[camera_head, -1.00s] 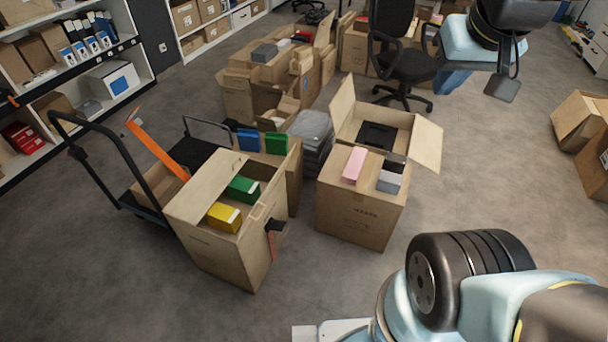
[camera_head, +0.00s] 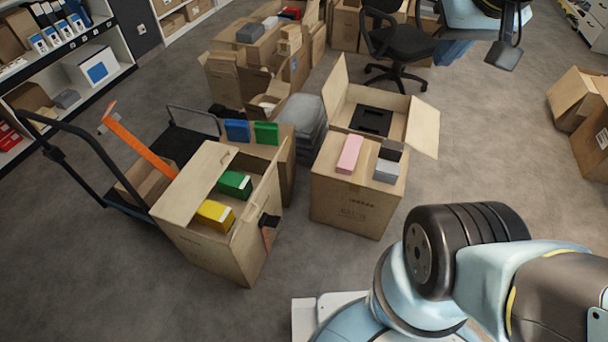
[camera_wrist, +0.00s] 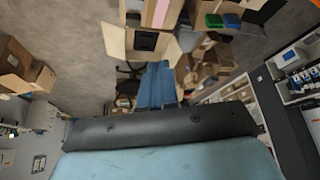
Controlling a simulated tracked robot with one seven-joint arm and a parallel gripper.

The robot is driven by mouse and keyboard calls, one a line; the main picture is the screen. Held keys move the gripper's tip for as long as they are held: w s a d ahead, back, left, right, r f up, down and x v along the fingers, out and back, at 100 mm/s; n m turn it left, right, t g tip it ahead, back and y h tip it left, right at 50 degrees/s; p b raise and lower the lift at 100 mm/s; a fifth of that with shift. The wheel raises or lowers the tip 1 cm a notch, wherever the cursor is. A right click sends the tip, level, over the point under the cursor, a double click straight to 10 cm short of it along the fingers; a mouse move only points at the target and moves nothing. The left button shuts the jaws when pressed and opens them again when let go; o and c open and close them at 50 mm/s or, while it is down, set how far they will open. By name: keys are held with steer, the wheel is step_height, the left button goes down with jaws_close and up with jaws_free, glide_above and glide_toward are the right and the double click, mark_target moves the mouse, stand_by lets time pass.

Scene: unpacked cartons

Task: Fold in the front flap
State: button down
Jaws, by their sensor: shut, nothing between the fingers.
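A cardboard carton (camera_head: 345,205) stands mid-floor. Its back and right flaps are raised outward; a pink box (camera_head: 350,153) and grey boxes (camera_head: 387,170) are at its front part. I cannot tell how its front flap lies. A second carton (camera_head: 210,245) to the left has a wide flap (camera_head: 190,180) over its left side and holds a yellow box (camera_head: 215,212) and a green box (camera_head: 235,184). My gripper (camera_head: 440,60) is at the upper right, high up, apart from both cartons. Its blue fingers (camera_wrist: 156,70) are together and empty in the wrist view.
A black trolley (camera_head: 180,150) with an orange strip stands left of the second carton. An office chair (camera_head: 400,45) and more cartons (camera_head: 240,80) are behind. Shelves line the left. Other cartons (camera_head: 580,100) stand at the right. The floor in front is clear.

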steer(key=w+d+f+m+g+h, duration=0.2)
steer(key=w+d+f+m+g, duration=0.15)
steer(key=w+f, duration=1.15)
step_height(320, 180, down, 22)
steer(key=w+f+m+g+y, duration=0.1)
steer(key=w+m+g+y, duration=0.1)
steer(key=m+y, duration=0.15)
steer(key=s+a+f+m+y, duration=0.2)
steer(key=a+f+m+y, duration=0.15)
steer(key=f, duration=0.45)
steer(key=s+a+f+m+y, duration=0.2)
steer(key=a+f, duration=0.3)
steer(key=f, duration=0.2)
steer(key=a+m+t+y, duration=0.5)
steer(key=a+m, duration=0.5)
steer(key=a, duration=0.5)
steer(key=shift+a+f+t+y, duration=0.15)
steer(key=shift+a+t+y, duration=0.2)
steer(key=shift+y, duration=0.55)
